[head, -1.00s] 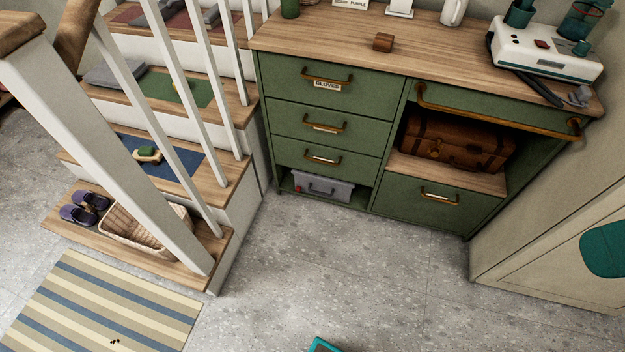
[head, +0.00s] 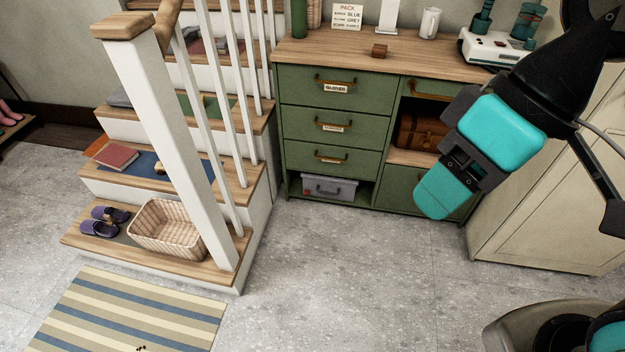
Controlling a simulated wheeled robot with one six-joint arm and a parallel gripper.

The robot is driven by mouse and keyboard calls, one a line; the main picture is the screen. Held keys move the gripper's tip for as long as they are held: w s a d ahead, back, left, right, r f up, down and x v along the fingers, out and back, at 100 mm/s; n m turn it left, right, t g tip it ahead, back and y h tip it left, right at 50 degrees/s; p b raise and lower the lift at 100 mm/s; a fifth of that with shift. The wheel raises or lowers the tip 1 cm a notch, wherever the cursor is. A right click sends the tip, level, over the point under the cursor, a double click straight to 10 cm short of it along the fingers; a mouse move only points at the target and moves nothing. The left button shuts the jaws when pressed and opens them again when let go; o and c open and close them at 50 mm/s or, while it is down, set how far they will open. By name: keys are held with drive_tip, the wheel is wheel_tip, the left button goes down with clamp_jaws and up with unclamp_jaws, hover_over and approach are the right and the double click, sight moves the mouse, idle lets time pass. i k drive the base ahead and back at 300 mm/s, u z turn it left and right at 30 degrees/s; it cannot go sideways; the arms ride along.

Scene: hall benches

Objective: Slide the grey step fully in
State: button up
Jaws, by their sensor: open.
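The staircase stands at the left. Its lowest step (head: 200,252) has a wooden tread with a greyish mat (head: 124,239), partly hidden by what lies on it; I take this for the grey step. A wicker basket (head: 168,229) and a pair of purple slippers (head: 103,221) are on it. The white newel post hides part of its right end. I cannot tell how far the step stands out. My gripper (head: 447,192), teal and black, is open in front of the green cabinet, well right of the stairs and touching nothing I can see.
The step above has a blue mat (head: 190,172) and a red book (head: 108,156). A striped rug (head: 140,312) lies before the stairs. The green cabinet (head: 335,88) holds a grey box (head: 328,188) in its bottom opening. Grey floor (head: 330,270) between stairs and cabinet is clear.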

sight(341, 189)
drive_tip(key=k, duration=0.6)
drive_tip(key=u, duration=0.75)
drive_tip(key=i, duration=1.4)
drive_tip(key=z, duration=0.75)
